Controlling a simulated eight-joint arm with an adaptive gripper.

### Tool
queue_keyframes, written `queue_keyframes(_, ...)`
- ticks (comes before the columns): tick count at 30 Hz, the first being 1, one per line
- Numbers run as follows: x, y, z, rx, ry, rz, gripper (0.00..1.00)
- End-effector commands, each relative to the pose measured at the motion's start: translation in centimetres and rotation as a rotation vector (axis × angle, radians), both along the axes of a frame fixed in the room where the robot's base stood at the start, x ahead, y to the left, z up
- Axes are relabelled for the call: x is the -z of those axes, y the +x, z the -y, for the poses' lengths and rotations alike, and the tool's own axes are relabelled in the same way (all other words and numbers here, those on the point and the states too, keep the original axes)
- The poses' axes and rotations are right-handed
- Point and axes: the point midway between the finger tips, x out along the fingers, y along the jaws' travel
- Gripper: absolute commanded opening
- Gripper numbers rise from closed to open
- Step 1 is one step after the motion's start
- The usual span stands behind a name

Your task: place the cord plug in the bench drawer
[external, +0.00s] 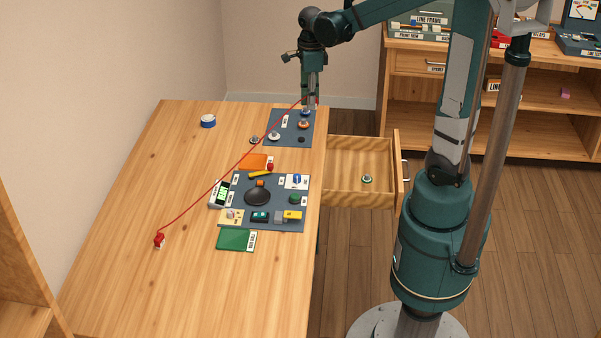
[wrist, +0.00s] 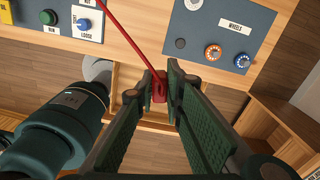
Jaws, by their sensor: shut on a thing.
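My gripper (external: 312,101) is shut on a red cord plug, which shows between the fingertips in the wrist view (wrist: 159,92). A thin red cord (external: 215,186) runs taut from my gripper to a red and white end piece (external: 159,241) on the left of the bench. The bench drawer (external: 350,202) is pulled open on the bench's right side. One small round part (external: 367,179) lies in it. The drawer is partly hidden behind my fingers in the wrist view.
A dark parts mat (external: 271,222) with several small parts lies mid-bench, with a green card (external: 235,240) below it. A blue and white roll (external: 208,121) stands at the back left. A wooden shelf unit (external: 480,95) stands beyond the drawer. The bench's left front is mostly clear.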

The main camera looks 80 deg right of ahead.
Motion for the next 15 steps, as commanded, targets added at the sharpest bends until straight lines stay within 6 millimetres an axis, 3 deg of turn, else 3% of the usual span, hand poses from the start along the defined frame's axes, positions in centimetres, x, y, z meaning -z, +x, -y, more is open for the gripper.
queue_keyframes(1, 0.3, -1.6, 0.0, 0.024, 0.0, 0.0, 0.0)
queue_keyframes(6, 1.1, -5.3, 0.5, 0.097, 0.0, 0.0, 0.0)
queue_keyframes(15, 1.9, -9.2, 0.7, 0.175, 0.0, 0.0, 0.0)
